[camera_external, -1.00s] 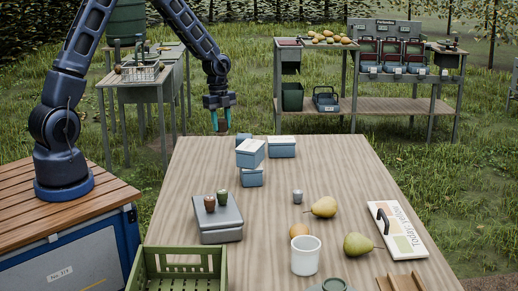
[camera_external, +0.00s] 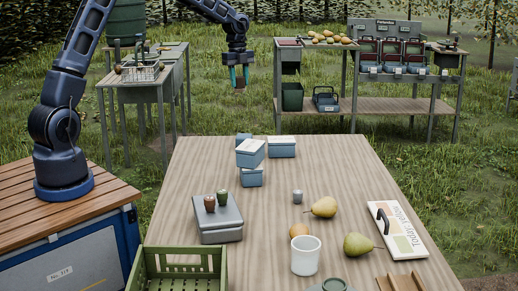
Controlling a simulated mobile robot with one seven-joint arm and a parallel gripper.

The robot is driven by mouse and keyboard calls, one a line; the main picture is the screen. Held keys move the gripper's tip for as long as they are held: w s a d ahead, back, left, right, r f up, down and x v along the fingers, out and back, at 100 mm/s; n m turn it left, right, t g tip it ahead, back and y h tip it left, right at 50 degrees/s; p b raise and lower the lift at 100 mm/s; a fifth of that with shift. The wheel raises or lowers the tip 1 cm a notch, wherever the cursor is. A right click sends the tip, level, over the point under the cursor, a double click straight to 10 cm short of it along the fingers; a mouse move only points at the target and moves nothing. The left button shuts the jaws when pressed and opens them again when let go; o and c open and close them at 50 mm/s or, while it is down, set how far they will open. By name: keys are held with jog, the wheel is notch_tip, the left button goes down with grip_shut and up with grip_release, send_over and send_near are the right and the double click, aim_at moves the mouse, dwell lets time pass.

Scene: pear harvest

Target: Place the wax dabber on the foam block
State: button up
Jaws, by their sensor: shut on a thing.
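My gripper (camera_external: 239,84) is in the air beyond the table's far edge, its teal fingers pointing down. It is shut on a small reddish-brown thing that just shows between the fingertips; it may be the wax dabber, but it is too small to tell. A grey block (camera_external: 221,236), perhaps the foam block, lies on the table at the left. My gripper is far behind and above this block.
Blue-grey boxes (camera_external: 251,160) stand at the table's far end. A small grey cup (camera_external: 297,196), pears (camera_external: 324,207), a white cup (camera_external: 306,262) and a sign with a handle (camera_external: 397,230) are on the right. A green crate (camera_external: 178,284) is at front left. The table's middle is fairly clear.

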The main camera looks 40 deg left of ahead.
jog(key=w+a+r, duration=0.1)
jog(key=w, duration=0.2)
send_over(245, 136)
jog(key=f, duration=1.9)
jog(key=shift+a+f, duration=0.35)
jog(key=o, duration=1)
jog(key=shift+f, duration=0.1)
